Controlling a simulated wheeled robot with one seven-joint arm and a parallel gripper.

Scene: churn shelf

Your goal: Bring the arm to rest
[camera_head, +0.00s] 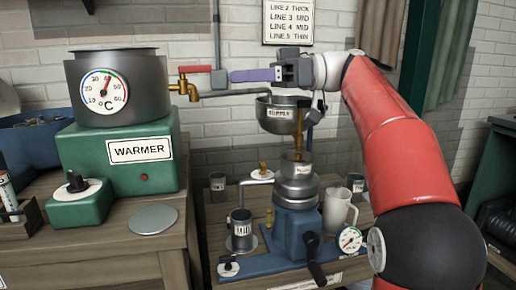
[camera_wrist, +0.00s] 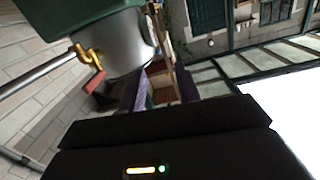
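My gripper (camera_head: 233,76) is raised above the supply bowl (camera_head: 279,114), with its purple fingers pointing left toward the red tap handle (camera_head: 195,69). A gap shows between the fingers and the handle. In the wrist view my gripper (camera_wrist: 161,84) has two purple fingers standing apart, with no held object visible between them. My red arm comes up from the lower right of the head view and bends left at the top.
The warmer (camera_head: 121,161) carries a grey pot (camera_head: 117,87) with a dial and a brass tap (camera_head: 183,89). A pipe runs from it toward the bowl. Below stands the blue churn machine (camera_head: 292,230), with a white mug (camera_head: 338,211) beside it. A round lid (camera_head: 153,220) lies on the left table.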

